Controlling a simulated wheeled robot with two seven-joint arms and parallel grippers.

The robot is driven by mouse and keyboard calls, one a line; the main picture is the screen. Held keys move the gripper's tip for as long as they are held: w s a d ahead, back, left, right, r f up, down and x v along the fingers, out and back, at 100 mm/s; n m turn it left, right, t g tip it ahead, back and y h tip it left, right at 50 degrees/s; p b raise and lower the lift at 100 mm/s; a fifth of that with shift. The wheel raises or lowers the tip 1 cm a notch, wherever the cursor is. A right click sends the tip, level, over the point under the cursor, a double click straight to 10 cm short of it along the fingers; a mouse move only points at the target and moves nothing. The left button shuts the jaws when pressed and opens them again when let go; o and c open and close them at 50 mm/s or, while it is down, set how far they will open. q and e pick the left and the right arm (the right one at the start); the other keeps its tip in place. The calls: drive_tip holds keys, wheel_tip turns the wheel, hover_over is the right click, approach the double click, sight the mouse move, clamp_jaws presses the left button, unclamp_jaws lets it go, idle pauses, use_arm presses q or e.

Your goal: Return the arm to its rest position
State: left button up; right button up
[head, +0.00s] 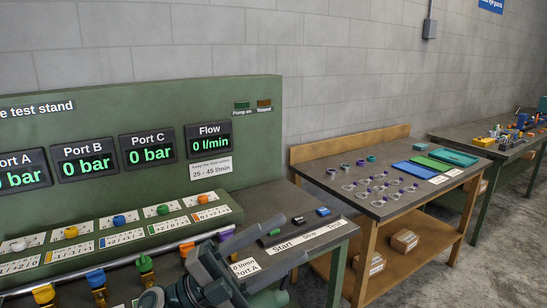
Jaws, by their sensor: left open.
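My left gripper (290,241) is at the bottom middle of the head view, with its dark grey wrist and arm rising from the bottom edge. Its two fingers are spread apart and point right over the dark front table of the test stand. It is open, and I see nothing held between the fingers. The Start/Stop/Test label strip (310,236) lies close to it, and a Port A label shows just beneath the fingers. The right gripper is not in view.
The green test stand (262,130) rises behind the arm, with coloured knobs and a pipe with fittings (96,278) close by on the left. A wooden bench (330,172) with rings and coloured mats stands to the right. Beyond is another cluttered table (450,132).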

use_arm(q)
drive_tip(key=w+a+f+n+t+y, duration=0.3)
drive_tip(key=a+f+n+t+y, duration=0.15)
drive_tip(key=n+t+y, duration=0.35)
drive_tip(key=w+a+f+n+t+y, duration=0.3)
drive_tip(key=a+n+t, duration=0.25)
drive_tip(key=n, duration=0.35)
drive_tip(key=s+a+f+n+g+y, duration=0.15)
drive_tip(key=a+f+n+y, duration=0.3)
drive_tip(key=f, duration=0.45)
drive_tip(key=s+a+f+n+g+y, duration=0.1)
drive_tip(key=s+a+f+n+y, duration=0.1)
drive_tip(key=a+f+n+y, duration=0.45)
drive_tip(key=s+a+f+g, duration=0.2)
drive_tip(key=s+f+g, duration=0.5)
drive_tip(key=s+f, duration=0.8)
drive_tip(key=s+f+n+g, duration=0.1)
drive_tip(key=s+f+g, duration=0.65)
drive_tip(key=s, duration=0.65)
drive_tip(key=w+d+f+t, duration=0.1)
drive_tip(key=d+f+t, duration=0.1)
drive_tip(key=f, duration=1.5)
drive_tip(key=w+d+f+t, duration=0.1)
drive_tip(key=d+f+t, duration=0.1)
drive_tip(key=f, duration=1.6)
drive_tip(key=shift+f+h, duration=0.3)
drive_tip(key=shift+h, duration=0.1)
